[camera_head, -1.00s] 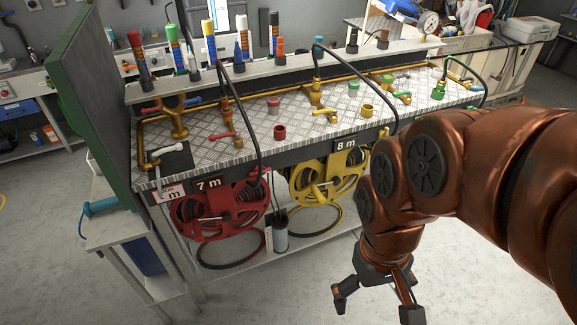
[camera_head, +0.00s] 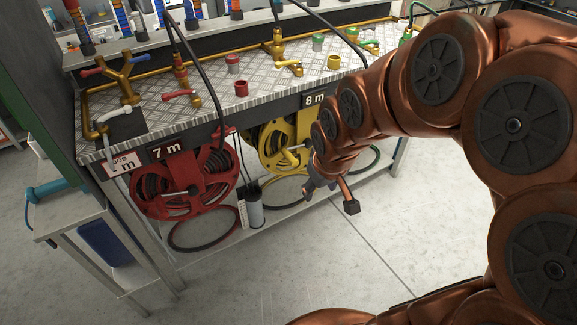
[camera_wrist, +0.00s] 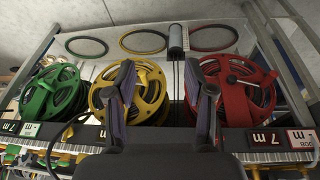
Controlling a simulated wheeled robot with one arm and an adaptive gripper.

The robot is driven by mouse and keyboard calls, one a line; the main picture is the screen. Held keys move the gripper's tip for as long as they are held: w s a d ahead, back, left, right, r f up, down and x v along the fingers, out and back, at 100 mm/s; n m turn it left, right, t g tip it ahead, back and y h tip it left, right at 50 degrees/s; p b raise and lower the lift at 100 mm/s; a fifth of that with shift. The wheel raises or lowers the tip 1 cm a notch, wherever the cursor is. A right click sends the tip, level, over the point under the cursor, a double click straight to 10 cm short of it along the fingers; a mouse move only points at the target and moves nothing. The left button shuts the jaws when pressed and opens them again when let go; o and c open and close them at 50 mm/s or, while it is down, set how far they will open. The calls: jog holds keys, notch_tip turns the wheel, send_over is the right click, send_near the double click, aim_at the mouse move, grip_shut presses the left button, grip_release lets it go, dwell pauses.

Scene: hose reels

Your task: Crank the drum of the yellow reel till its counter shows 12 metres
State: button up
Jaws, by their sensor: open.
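The yellow reel (camera_head: 272,145) hangs under the bench's front edge, its right part hidden behind my arm. Its counter plate (camera_head: 314,99) reads 8 m. A pale crank handle (camera_head: 291,160) seems to stand out from its face, close to my arm. In the wrist view, which is upside down, the yellow reel (camera_wrist: 152,88) is in the middle, partly covered by a finger. My gripper (camera_head: 331,196) is open and empty, low and right of the reel in the head view. In the wrist view my gripper (camera_wrist: 160,75) points towards the reels, its fingers wide apart.
A red reel (camera_head: 165,185) with a 7 m plate (camera_head: 166,149) hangs to the left. A green reel (camera_wrist: 55,92) shows in the wrist view. A grey cylinder (camera_head: 254,207) stands on the lower shelf (camera_head: 215,240). Floor in front is clear.

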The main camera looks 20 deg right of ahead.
jog(key=w+d+f+n+t+y+b, duration=0.1)
jog(key=w+f+t+b, duration=0.3)
jog(key=w+f+b, duration=0.45)
jog(key=w+d+f+n+t+y+b, duration=0.1)
jog(key=w+f+t+b, duration=0.3)
jog(key=w+f, duration=0.7)
jog(key=t+y+b, duration=0.2)
jog(key=b, duration=0.5)
send_near(288, 156)
jog(key=a+f, duration=0.1)
jog(key=a, duration=0.2)
jog(key=f+t+b, duration=0.1)
jog(key=w+d+f+t+b, duration=0.1)
jog(key=b, duration=0.1)
jog(key=w+d+f+t+b, duration=0.1)
jog(key=shift+w+f+m, duration=0.1)
jog(key=shift+f+m, duration=0.1)
jog(key=shift+m, duration=0.1)
jog(key=shift+w+d+f+t+b, duration=0.15)
jog(key=shift+d+t+b, duration=0.3)
jog(key=shift+b, duration=0.3)
jog(key=shift+w, duration=0.25)
jog(key=shift+b+x, duration=0.95)
jog(key=shift+x, duration=2.8)
jog(key=shift+s+a+r, duration=0.1)
jog(key=shift+a+r, duration=0.05)
jog(key=shift+r, duration=0.1)
jog(key=shift+c, duration=0.5)
grip_shut()
